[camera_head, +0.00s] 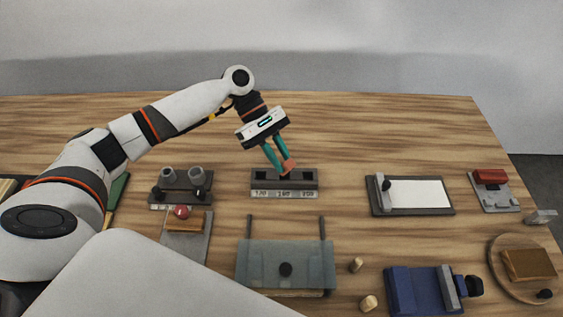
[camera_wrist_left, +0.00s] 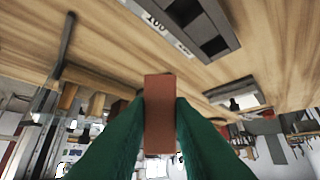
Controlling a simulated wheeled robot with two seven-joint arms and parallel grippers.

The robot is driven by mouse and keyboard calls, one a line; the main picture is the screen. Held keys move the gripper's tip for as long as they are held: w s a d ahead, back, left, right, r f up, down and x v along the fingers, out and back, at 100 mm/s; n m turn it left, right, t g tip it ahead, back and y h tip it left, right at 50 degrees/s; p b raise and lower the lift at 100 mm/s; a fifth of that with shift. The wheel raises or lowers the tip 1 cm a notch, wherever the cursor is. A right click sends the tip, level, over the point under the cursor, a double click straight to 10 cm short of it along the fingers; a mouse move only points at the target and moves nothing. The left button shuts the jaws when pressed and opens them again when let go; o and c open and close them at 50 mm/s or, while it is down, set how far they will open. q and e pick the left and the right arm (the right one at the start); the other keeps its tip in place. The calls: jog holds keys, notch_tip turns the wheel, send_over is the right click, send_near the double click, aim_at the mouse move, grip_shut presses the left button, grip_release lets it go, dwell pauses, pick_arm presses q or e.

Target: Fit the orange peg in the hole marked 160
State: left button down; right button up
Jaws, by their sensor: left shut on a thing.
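The orange peg (camera_head: 289,167) is a reddish-orange square bar. My left gripper (camera_head: 281,162), with green fingers, is shut on it; the wrist view shows the peg (camera_wrist_left: 160,115) between both fingers (camera_wrist_left: 160,130). The dark hole block (camera_head: 312,182) has a pale front strip with the marks 120, 160 and 200. In the head view the peg overlaps the block's middle, around the 160 hole, and hides that part. In the wrist view the block (camera_wrist_left: 233,40) lies apart from the peg, with dark square holes showing. The peg is tilted in the head view. My right gripper is not seen.
A grey-green case (camera_head: 265,258) with two dark bars stands in front of the block. A rack with grey cups (camera_head: 196,173) is to its left. A clipboard (camera_head: 420,193) lies to its right. The wooden table behind the block is clear.

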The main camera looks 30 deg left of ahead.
pick_arm(q)
jog(key=n+t+h, duration=0.1)
jog(key=n+t+h+b, duration=0.1)
jog(key=n, duration=0.1)
jog(key=a+n+t, duration=0.1)
jog(key=shift+s+f+n+t+h, duration=0.1)
jog(key=shift+f+n+t+h, duration=0.2)
jog(key=shift+f+h, duration=0.1)
jog(key=shift+a+r+n+t+h+b, duration=0.15)
jog(key=shift+n+t+h+b, duration=0.3)
jog(key=shift+n+t, duration=0.45)
jog(key=n+t, duration=0.1)
jog(key=w+t, duration=0.1)
jog(key=shift+a+n+t+b, duration=0.15)
jog(key=shift+n+t+b, duration=0.25)
jog(key=shift+w+a+r+n+t+h, duration=0.25)
jog(key=shift+w+a+r+n+t, duration=0.1)
jog(key=shift+n+t, duration=0.35)
jog(key=shift+s+f+b, duration=0.1)
jog(key=shift+f+b, duration=0.9)
jog(key=shift+f, duration=1.95)
jog(key=shift+a, duration=0.1)
